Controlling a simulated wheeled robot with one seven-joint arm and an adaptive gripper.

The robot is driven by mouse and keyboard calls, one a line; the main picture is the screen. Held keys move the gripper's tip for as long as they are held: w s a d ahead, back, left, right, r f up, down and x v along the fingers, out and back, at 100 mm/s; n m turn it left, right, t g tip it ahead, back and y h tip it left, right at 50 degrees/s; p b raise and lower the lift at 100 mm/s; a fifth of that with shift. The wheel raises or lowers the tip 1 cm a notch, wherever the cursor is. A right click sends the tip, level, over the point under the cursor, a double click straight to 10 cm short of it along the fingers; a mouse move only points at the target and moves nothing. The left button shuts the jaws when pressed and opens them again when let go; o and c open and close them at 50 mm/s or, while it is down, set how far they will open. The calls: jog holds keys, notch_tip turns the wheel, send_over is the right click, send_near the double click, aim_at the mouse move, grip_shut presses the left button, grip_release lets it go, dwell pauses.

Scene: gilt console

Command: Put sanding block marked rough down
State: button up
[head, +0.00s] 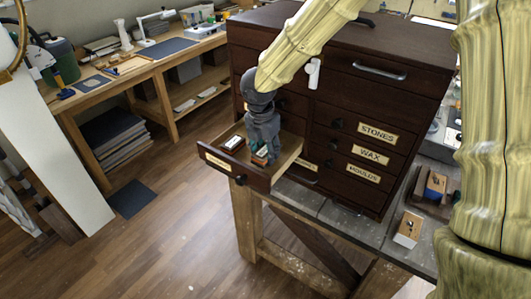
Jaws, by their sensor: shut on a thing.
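My gripper (264,150) points down into an open drawer (290,153) of the dark wooden cabinet. It is shut on a small brown block (260,160), the sanding block, mostly hidden by the fingers. I cannot read any marking on it, nor tell whether it touches the drawer floor. Another small block with a white top (232,143) lies in the drawer to the left of the gripper.
The cabinet (365,100) has several shut drawers labelled STONES, WAX and MOULDS. It stands on a workbench (325,207), with small tools and a wooden piece (408,229) at the right. A wooden bench (150,75) stands back left. Floor in front is clear.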

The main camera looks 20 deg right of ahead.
notch_tip(320, 180, down, 2)
jog(key=shift+w+a, duration=0.1)
jog(key=shift+w, duration=0.05)
jog(key=shift+f, duration=0.3)
jog(key=shift+s, duration=0.25)
jog(key=o, duration=0.9)
jog(key=shift+o, duration=0.7)
jog(key=shift+w+f, duration=0.15)
